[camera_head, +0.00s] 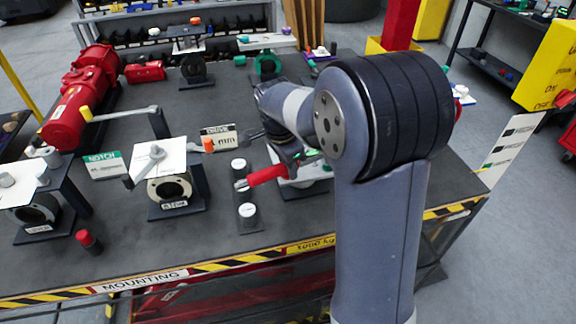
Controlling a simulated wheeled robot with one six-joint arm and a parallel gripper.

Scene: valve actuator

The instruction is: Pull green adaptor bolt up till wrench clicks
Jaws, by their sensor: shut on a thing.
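My gripper (291,160) is at the centre of the table, below the bent joint of my arm, and is partly hidden by it. It is shut on a red-handled tool (267,176), which looks like the wrench. The red handle sticks out to the left, with a small grey end near two grey cylinders. A bit of green (312,153), perhaps the green adaptor bolt, shows just right of my gripper. It is above a white-topped fixture (305,181) that my arm mostly covers. I cannot tell whether the tool touches the green part.
The grey table (130,252) has a striped front edge. Left of my gripper stands a white-topped valve stand (168,180) with a grey lever. Two grey cylinders (246,213) stand close by. A red actuator (82,97) lies at the back left. A green valve (267,64) stands behind.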

